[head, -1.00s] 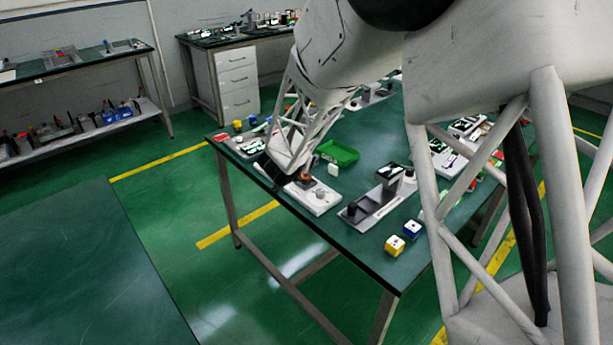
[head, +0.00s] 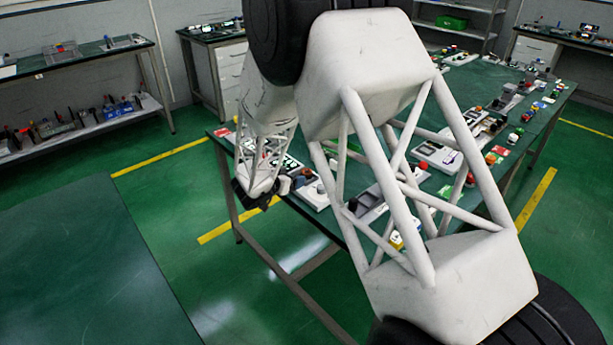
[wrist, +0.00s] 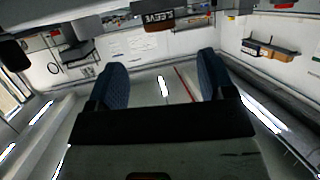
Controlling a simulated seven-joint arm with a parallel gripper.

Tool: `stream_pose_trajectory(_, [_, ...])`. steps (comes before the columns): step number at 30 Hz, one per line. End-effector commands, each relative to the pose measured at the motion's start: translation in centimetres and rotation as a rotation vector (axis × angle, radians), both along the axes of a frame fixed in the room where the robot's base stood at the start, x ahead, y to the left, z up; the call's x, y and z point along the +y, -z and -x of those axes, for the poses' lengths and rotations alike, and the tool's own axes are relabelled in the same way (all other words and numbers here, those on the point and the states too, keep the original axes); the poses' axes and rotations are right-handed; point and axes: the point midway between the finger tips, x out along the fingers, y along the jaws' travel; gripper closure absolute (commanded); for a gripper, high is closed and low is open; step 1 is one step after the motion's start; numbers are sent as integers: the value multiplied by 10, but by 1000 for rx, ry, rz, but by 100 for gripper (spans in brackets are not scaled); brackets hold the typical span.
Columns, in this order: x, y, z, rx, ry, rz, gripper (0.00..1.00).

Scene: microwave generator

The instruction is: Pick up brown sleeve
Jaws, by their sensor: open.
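The brown sleeve (wrist: 159,21) shows at the top of the wrist view as a small brown block with white lettering ending in "EEVE". In the head view a small brown piece (head: 306,172), likely the same sleeve, sits at the light plate on the near edge of the table. My gripper (wrist: 160,65) is open, with two dark blue fingers and nothing between them. The sleeve lies beyond the fingertips, apart from them. In the head view my gripper (head: 255,197) is dark and small at the table's near-left edge; its fingers are hard to make out there.
The green table (head: 345,240) holds several devices and small parts, partly hidden by my arm. A light plate (head: 318,197) is beside my gripper. Another dark green tabletop (head: 80,260) is at the lower left. Open floor lies between them.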

Motion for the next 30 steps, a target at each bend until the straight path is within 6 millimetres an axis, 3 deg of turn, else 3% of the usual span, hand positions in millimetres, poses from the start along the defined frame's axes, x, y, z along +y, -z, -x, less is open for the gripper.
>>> stream_pose_trajectory(30, [-23,14,-34,0,1,-1,24])
